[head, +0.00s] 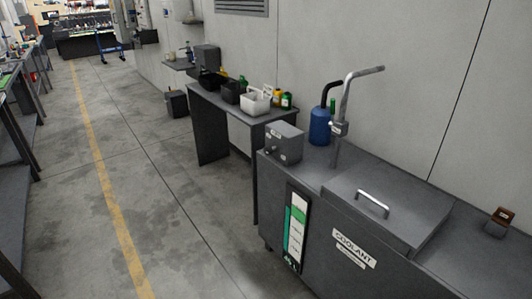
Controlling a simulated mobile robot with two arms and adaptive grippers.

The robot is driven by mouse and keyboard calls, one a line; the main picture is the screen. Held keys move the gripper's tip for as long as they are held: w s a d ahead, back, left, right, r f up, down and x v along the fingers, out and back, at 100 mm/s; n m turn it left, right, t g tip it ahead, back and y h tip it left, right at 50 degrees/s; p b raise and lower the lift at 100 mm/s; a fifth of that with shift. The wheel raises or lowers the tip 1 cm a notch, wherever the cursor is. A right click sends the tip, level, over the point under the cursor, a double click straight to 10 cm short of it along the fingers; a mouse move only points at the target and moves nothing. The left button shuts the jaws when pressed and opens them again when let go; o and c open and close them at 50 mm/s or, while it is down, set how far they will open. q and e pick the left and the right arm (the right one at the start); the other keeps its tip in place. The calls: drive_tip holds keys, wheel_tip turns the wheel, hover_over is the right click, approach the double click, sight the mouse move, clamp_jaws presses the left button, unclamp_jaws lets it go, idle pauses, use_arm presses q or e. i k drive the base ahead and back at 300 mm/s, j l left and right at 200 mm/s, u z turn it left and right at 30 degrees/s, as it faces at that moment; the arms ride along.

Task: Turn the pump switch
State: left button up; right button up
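The grey coolant tank (310,222) stands at the right, with a "COOLANT" label (354,247) on its front. A small grey box (287,145) sits on its left end, with a small pale label and what looks like a knob on its left face. This may be the pump switch; its setting is too small to tell. A small box with a brown-red top (502,216) sits at the tank's right end; I cannot tell its function. Neither of my grippers is in view.
A bent grey pipe (344,100) and a blue canister (319,127) rise from the tank top. A lid with a handle (372,204) lies in front of them. A dark table (222,103) with bins and bottles stands beyond. The floor (165,190) at left is clear.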

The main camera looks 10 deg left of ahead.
sight(268, 151)
drive_tip(key=j+z, duration=0.1)
drive_tip(key=z, duration=0.45)
drive_tip(key=i+j+z, duration=0.25)
drive_tip(key=j, duration=0.2)
drive_tip(key=j+z, duration=0.3)
drive_tip(key=j, duration=0.2)
drive_tip(key=i+j+z, duration=0.25)
drive_tip(key=j, duration=0.25)
drive_tip(key=k, duration=0.1)
